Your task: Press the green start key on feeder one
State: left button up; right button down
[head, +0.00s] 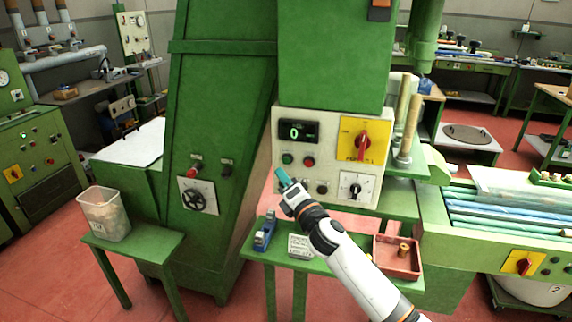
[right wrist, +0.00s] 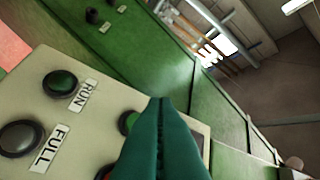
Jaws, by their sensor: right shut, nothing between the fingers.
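The cream control panel (head: 330,128) of the green machine carries a display reading 0. Below the display are a green key (head: 287,158) and a red key (head: 309,161). My right gripper (head: 281,174) is shut and empty, its teal fingertips just below the green key in the head view. In the right wrist view the shut fingers (right wrist: 160,101) partly cover the green key (right wrist: 127,122) and most of the red key (right wrist: 104,172). I cannot tell whether the fingertips touch the panel. My left gripper is not in view.
The RUN lamp (right wrist: 60,83) and FULL lamp (right wrist: 20,138) stand beside the keys. A red-handled yellow switch (head: 361,139) and a black rotary knob (head: 354,186) are to the right. A bench below holds a red tray (head: 398,268) and a blue tape dispenser (head: 264,231).

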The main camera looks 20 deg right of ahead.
aim_at(286, 160)
jog(key=shift+w+d, duration=0.75)
jog(key=shift+w, duration=0.35)
jog(key=shift+w, duration=0.1)
dwell(1.2)
jog(key=shift+w+d+b, duration=0.2)
jog(key=shift+w+b, duration=0.05)
jog(key=shift+b, duration=0.1)
jog(key=shift+w+d, duration=0.25)
jog(key=shift+w, duration=0.1)
dwell(0.6)
jog(key=shift+s, duration=0.1)
dwell(0.4)
jog(key=shift+s+a, duration=0.45)
jog(key=shift+s, duration=0.15)
